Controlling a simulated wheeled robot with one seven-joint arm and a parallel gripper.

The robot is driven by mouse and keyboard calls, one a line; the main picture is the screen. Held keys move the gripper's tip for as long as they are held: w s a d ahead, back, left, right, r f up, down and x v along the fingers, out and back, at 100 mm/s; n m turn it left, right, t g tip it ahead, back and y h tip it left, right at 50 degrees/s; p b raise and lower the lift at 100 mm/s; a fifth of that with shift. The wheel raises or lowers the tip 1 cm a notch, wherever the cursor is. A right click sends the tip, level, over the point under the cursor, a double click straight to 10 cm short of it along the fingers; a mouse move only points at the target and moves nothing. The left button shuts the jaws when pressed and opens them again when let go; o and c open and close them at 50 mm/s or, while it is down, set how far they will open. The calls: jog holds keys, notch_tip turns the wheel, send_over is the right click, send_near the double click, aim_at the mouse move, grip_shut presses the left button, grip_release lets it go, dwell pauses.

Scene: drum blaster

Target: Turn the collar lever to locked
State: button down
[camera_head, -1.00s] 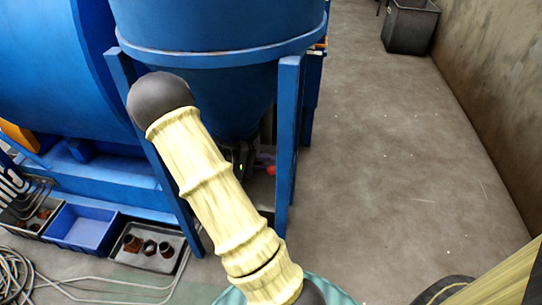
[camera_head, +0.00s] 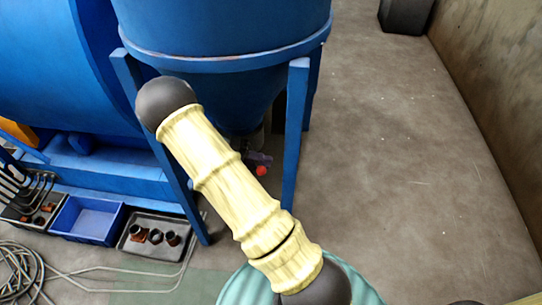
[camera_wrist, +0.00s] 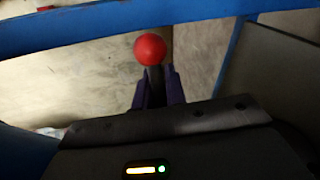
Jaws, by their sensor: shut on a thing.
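The collar lever (camera_wrist: 153,82) is a dark bar with a red ball knob (camera_wrist: 150,49) at its end. My gripper (camera_wrist: 156,88) has two dark purple fingers, one on each side of the bar just below the knob, and is shut on it. In the head view the red knob (camera_head: 261,171) shows small, under the blue hopper (camera_head: 225,40) and between its front legs. My arm hides much of that area, and the collar itself cannot be made out.
A blue hopper leg (camera_head: 296,130) stands just right of the knob. A blue tub (camera_head: 88,219) and a grey tray (camera_head: 150,240) with dark round parts lie at lower left, near coiled hose (camera_head: 25,272). Open floor (camera_head: 400,180) lies to the right.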

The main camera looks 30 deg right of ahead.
jog(key=shift+a+f, duration=0.1)
jog(key=shift+a, duration=0.05)
jog(key=c, duration=1.5)
grip_release()
jog(key=shift+o, duration=0.2)
